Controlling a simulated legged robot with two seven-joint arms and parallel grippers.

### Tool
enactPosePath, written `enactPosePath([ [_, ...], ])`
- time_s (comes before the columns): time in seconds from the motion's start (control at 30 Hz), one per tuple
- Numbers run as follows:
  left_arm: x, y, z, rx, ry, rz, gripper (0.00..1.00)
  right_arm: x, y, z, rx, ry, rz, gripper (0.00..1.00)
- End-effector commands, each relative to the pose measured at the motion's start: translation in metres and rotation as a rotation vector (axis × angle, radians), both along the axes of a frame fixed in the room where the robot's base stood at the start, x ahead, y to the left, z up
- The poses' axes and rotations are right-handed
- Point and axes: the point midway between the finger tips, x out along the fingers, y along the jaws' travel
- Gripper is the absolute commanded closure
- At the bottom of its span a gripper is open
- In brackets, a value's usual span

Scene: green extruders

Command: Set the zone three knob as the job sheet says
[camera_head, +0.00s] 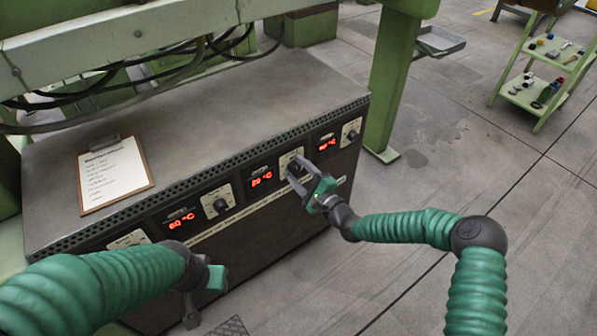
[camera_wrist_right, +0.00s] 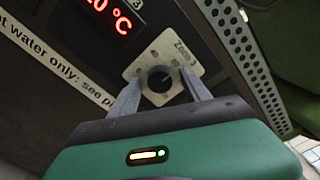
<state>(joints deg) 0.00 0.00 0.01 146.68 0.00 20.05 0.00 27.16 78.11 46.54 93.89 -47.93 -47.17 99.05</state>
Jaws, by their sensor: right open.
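The zone three knob (camera_wrist_right: 160,78) is a dark round dial on a pale plate marked "Zone 3" in the right wrist view. In the head view its pale plate (camera_head: 289,158) is partly behind my right gripper (camera_head: 303,176). That gripper is open, with one finger on each side of the knob; I cannot tell whether they touch it. The job sheet (camera_head: 112,172) lies on a clipboard on top of the cabinet, its lines too small to read.
The dark cabinet (camera_head: 260,95) carries other knobs (camera_head: 220,205) (camera_head: 352,134) and red displays (camera_head: 262,178) along its front. A pale warning strip runs below them. A green post (camera_head: 390,80) stands at the right end. The floor to the right is clear up to a green cart (camera_head: 545,75).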

Motion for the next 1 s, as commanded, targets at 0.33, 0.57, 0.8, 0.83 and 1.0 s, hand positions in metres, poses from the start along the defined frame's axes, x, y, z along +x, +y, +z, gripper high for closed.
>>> enactPosePath([
  [0.33,0.000,0.000,0.017,0.000,0.000,0.000,0.64,-0.035,-0.026,0.004,0.000,0.003,-0.001,0.44],
  [0.57,0.000,0.000,0.035,0.000,0.000,0.000,0.64,-0.090,-0.067,0.003,0.001,0.004,-0.003,0.44],
  [0.8,0.000,0.000,0.044,0.000,0.000,0.000,0.64,-0.129,-0.095,0.000,0.001,0.002,0.000,0.44],
  [0.83,0.000,0.000,0.044,0.000,0.000,0.000,0.64,-0.132,-0.097,0.000,0.001,0.001,-0.001,0.44],
  [1.0,0.000,0.000,0.044,0.000,0.000,0.000,0.64,-0.136,-0.100,-0.001,0.001,0.000,-0.001,0.44],
])
